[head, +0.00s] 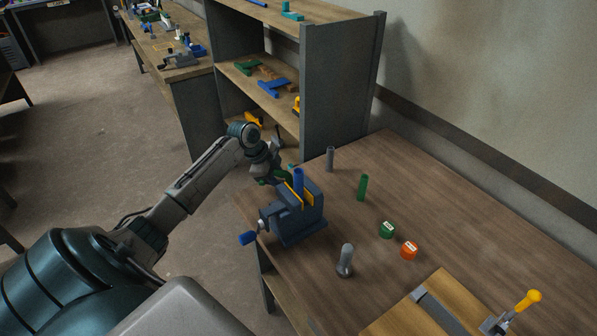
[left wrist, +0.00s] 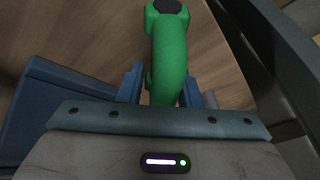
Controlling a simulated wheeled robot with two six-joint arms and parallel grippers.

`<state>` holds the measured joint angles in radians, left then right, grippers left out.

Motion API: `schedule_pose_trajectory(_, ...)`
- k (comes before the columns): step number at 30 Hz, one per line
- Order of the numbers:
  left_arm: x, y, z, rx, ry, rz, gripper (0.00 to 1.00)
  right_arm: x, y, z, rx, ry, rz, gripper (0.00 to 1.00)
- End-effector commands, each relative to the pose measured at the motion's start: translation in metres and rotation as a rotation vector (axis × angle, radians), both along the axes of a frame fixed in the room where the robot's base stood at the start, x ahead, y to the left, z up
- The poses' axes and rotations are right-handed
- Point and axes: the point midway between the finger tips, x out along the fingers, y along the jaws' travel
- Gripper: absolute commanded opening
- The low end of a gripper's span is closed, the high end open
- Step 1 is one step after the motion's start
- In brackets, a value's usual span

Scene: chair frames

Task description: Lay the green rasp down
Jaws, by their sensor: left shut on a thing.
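The green rasp (left wrist: 170,52) shows large in the left wrist view, between the two fingers of my left gripper (left wrist: 163,90). It has a thick curved green body with a dark patch at its far end. My left gripper is shut on it. In the head view my left gripper (head: 277,177) is beyond and left of the blue-grey vise, near the table's left edge. Only a small dark-green part of the rasp shows there; the vise and the gripper hide the rest. I cannot tell whether the rasp touches the table. My right gripper is not in view.
On the wooden table (head: 460,205) stand a grey cylinder (head: 330,158), a green cylinder (head: 363,187), green (head: 387,230) and orange (head: 409,250) pieces, and a grey peg (head: 345,262). The right-hand back is clear.

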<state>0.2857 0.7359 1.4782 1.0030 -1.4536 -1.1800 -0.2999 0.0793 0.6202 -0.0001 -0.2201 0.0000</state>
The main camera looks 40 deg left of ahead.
Motion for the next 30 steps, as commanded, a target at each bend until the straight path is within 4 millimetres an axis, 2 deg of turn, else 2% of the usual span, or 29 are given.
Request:
schedule_pose_trajectory(21, 0.0, 0.0, -0.022, 0.0, 0.0, -0.001, 0.1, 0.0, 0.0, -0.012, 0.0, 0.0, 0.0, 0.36)
schedule_pose_trajectory(22, 0.0, 0.0, -0.021, 0.001, -0.001, -0.001, 0.37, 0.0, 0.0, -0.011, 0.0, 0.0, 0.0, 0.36)
schedule_pose_trajectory(25, 0.0, 0.0, -0.021, 0.001, -0.001, -0.001, 0.57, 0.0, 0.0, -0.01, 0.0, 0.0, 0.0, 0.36)
schedule_pose_trajectory(30, 0.0, 0.0, -0.021, 0.001, -0.001, -0.001, 0.57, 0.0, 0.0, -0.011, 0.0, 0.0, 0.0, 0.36)
